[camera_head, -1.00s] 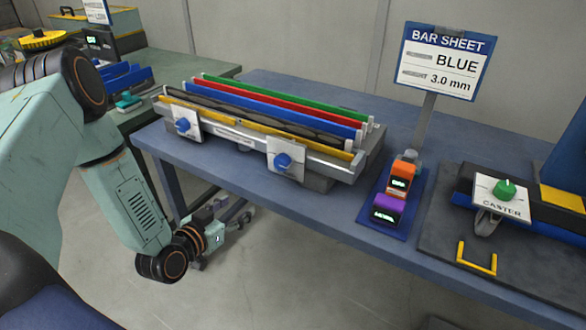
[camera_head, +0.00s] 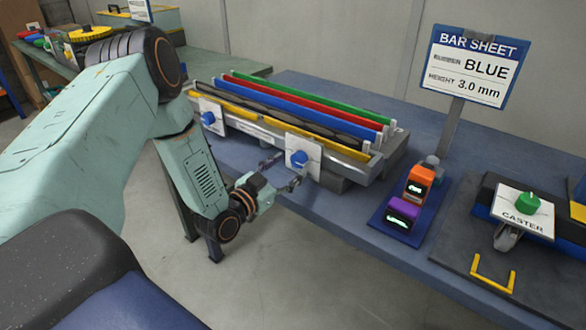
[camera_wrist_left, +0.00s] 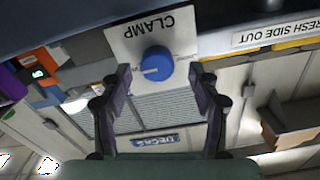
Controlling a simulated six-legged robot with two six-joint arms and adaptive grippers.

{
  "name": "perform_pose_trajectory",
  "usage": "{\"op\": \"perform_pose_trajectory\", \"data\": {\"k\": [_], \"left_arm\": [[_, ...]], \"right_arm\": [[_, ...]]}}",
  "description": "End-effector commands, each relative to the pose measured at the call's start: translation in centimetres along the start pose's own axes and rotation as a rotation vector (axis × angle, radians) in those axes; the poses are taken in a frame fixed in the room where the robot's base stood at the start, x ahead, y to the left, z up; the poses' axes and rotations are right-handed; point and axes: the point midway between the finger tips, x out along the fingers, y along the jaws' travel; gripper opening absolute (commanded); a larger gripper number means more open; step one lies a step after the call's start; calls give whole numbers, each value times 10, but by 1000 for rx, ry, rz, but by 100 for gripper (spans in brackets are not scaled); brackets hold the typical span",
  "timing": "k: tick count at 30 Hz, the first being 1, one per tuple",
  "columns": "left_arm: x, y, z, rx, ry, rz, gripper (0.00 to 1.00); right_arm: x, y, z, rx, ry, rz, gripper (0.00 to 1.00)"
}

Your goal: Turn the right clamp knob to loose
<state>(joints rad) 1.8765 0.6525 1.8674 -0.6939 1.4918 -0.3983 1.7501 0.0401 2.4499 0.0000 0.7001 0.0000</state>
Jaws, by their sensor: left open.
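The right clamp knob (camera_head: 298,159) is blue and sits on a white plate at the front of the bar fixture (camera_head: 355,170). In the left wrist view the blue knob (camera_wrist_left: 156,64) shows large and upside down, on the plate marked CLAMP (camera_wrist_left: 125,43). A pale line marks the knob's face. The left clamp knob (camera_head: 208,117) is also blue. My left gripper (camera_head: 284,170) is open in front of the right knob. In the left wrist view its fingers (camera_wrist_left: 160,82) stand apart on either side of the knob, with gaps to it. My right gripper is out of view.
Green, red, blue, dark and yellow bars lie in the fixture. Orange (camera_head: 418,182) and purple (camera_head: 402,214) blocks with small displays stand on a blue mat to the right. A bar sheet sign (camera_head: 472,65) stands behind them. A caster station (camera_head: 522,212) is further right.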

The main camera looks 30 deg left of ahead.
Motion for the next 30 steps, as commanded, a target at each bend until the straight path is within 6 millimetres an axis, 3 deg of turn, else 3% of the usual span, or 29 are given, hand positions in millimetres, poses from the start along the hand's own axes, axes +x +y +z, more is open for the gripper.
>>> {"op": "perform_pose_trajectory", "data": {"k": [6, 14, 30], "left_arm": [[18, 4, -1, 0, 1, 4, 61], [20, 5, -2, -1, 0, 3, 61], [20, 5, -2, -1, 0, 4, 16]], "right_arm": [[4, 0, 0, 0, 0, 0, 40], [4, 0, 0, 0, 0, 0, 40], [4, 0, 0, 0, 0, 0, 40]]}}
